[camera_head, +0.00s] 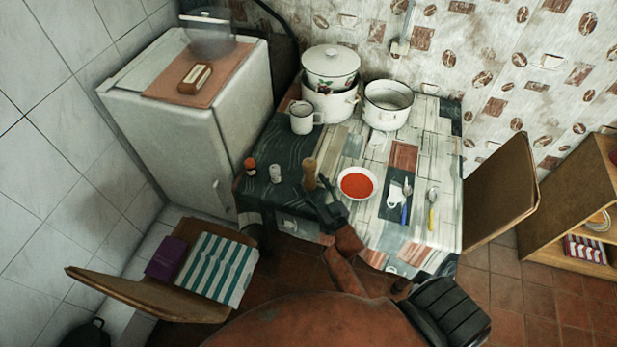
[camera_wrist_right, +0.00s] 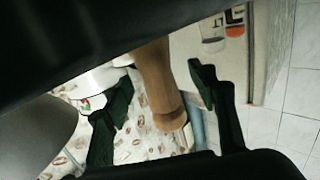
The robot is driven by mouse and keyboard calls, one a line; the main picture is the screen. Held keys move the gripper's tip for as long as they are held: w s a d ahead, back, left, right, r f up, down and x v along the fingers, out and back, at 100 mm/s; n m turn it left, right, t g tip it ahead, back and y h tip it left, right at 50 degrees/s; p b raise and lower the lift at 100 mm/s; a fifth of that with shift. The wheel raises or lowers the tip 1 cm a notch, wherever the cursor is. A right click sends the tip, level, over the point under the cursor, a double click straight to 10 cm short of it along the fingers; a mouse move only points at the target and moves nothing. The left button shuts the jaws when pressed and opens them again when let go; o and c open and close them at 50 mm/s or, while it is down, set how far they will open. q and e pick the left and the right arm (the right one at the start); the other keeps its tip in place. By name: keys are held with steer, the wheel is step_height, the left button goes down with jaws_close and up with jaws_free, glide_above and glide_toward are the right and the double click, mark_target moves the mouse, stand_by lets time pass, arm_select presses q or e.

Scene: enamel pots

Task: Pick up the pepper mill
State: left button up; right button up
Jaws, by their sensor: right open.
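The pepper mill (camera_head: 310,174) is a light wooden, turned cylinder standing upright near the front of the table. My right gripper (camera_head: 323,198) is right at it, just in front of the mill. In the right wrist view the mill (camera_wrist_right: 157,85) shows between the two dark fingers of my right gripper (camera_wrist_right: 161,88). The fingers are open, with a gap visible on both sides of the mill. Part of the mill is hidden behind the dark wrist part at the top of that view. My left gripper does not show.
Left of the mill stand a white shaker (camera_head: 275,173) and a red-capped jar (camera_head: 250,167). A bowl of red soup (camera_head: 356,183) is close on the right. A white mug (camera_head: 302,117) and enamel pots (camera_head: 387,105) stand behind. A fridge (camera_head: 190,130) borders the table's left.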

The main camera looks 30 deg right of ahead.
mark_target(312, 181)
steer(key=w, duration=0.2)
steer(key=shift+w+d, duration=0.35)
steer(key=shift+w, duration=0.55)
steer(key=c, duration=1.2)
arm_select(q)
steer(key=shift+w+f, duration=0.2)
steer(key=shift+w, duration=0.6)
arm_select(e)
steer(key=shift+c, duration=0.9)
